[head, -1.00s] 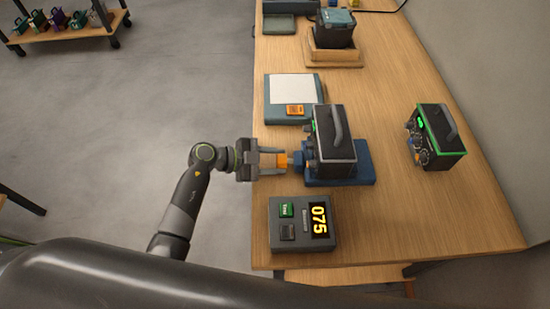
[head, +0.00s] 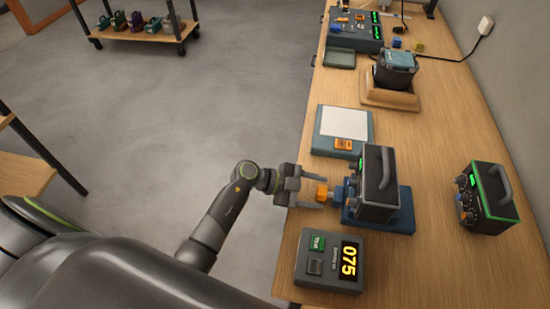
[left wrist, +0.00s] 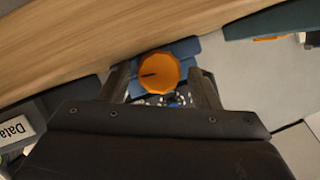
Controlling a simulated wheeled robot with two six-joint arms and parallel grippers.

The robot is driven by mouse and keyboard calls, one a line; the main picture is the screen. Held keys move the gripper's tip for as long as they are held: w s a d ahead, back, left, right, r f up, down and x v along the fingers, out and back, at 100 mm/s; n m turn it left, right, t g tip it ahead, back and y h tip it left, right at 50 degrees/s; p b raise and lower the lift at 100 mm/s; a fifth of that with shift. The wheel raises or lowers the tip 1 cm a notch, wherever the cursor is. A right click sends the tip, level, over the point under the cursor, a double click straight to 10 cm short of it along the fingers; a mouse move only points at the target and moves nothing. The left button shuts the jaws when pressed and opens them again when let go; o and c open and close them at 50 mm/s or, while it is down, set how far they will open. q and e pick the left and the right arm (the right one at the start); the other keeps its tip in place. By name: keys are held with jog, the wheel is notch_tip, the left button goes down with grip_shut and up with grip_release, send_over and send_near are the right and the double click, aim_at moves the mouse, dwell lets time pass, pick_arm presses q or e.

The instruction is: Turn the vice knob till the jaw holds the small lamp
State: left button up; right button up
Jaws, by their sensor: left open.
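The vice (head: 405,215) is blue and stands on the bench with an orange knob (head: 322,193) on its left side. The small lamp is not clearly recognisable; a dark box with a grey handle (head: 377,180) stands upright on the vice. Whether the jaw touches it is hidden. My left gripper (head: 318,193) is open, its fingers on either side of the knob with gaps. In the left wrist view the knob (left wrist: 160,72) is a faceted orange disc with a dark mark pointing left, between the two fingers. My right gripper is not in view.
A grey panel (head: 330,262) with buttons and a yellow 075 display is at the bench's near end. A white-topped blue pad (head: 343,124) with an orange piece lies behind the vice. A green-edged box (head: 487,197) stands to the right, with bare bench between.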

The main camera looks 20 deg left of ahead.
pick_arm(q)
jog(key=shift+s+f, duration=0.1)
jog(key=shift+f, duration=0.1)
jog(key=n+g+b, duration=0.2)
jog(key=shift+w+n, duration=0.2)
jog(key=shift+n, duration=0.1)
jog(key=n+g+b, duration=0.1)
jog(key=n+b, duration=0.1)
jog(key=b, duration=0.1)
jog(key=shift+w+a, duration=0.15)
jog(key=b+v, duration=0.2)
jog(key=v, duration=1.5)
jog(key=w+a+f+n+t+p, duration=0.2)
jog(key=w+a+f+n+t, duration=0.3)
jog(key=f+n+t, duration=0.45)
jog(key=s+a+f+n+t+y, duration=0.1)
jog(key=s+a+f+y, duration=0.1)
jog(key=f, duration=0.5)
jog(key=s+a+f+n+t+y+p, duration=0.1)
jog(key=s+a+f+n+t+y, duration=0.1)
jog(key=a+f+y, duration=0.3)
jog(key=shift+s+f+y+p, duration=0.3)
jog(key=shift+s+f+y, duration=0.15)
jog(key=shift+f+y, duration=0.75)
jog(key=shift+r+n+t, duration=0.1)
jog(key=shift+n+t, duration=0.15)
